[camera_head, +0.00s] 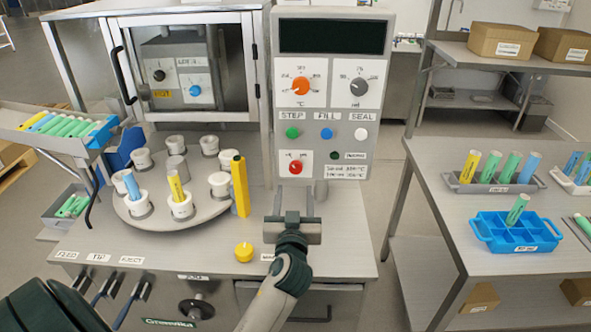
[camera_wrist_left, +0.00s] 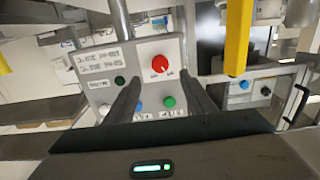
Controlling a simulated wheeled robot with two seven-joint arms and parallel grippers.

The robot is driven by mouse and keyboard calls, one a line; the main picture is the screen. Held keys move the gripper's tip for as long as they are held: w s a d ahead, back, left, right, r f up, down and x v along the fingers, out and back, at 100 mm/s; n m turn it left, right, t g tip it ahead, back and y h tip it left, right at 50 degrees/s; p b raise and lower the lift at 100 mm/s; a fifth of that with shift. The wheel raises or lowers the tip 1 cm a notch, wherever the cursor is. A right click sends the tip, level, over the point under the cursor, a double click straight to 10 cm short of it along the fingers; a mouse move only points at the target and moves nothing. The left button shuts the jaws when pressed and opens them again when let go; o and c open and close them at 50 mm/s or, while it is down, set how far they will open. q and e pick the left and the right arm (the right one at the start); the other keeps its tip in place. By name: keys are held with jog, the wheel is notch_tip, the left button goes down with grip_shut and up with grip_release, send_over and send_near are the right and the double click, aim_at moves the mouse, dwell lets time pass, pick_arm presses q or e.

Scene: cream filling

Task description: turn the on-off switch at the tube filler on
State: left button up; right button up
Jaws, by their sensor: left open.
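The tube filler's control panel (camera_head: 328,168) stands upright at the centre. Its red knob (camera_head: 295,168) sits low on a white plate with small labels I cannot read clearly; it appears to be the on-off switch. My left gripper (camera_head: 296,201) is open and empty, below and in front of the red knob, fingers pointing towards the panel. In the left wrist view, the panel appears upside down, and the red knob (camera_wrist_left: 159,70) lies beyond and between the two open fingers (camera_wrist_left: 162,88), apart from them. My right gripper is not in view.
Green, blue and white buttons (camera_head: 327,133) and orange and grey dials (camera_head: 301,86) are above the red knob. Left of the gripper are a yellow post (camera_head: 240,186), a yellow knob (camera_head: 243,252) and a turntable (camera_head: 150,221) with cups and tubes. A side table (camera_head: 440,195) stands right.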

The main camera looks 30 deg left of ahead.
aim_at(296, 170)
pick_arm(q)
jog(key=p+x, duration=0.2)
jog(key=x, duration=0.7)
jog(key=shift+w+a, duration=0.1)
jog(key=shift+w, duration=0.1)
jog(key=c, duration=1.1)
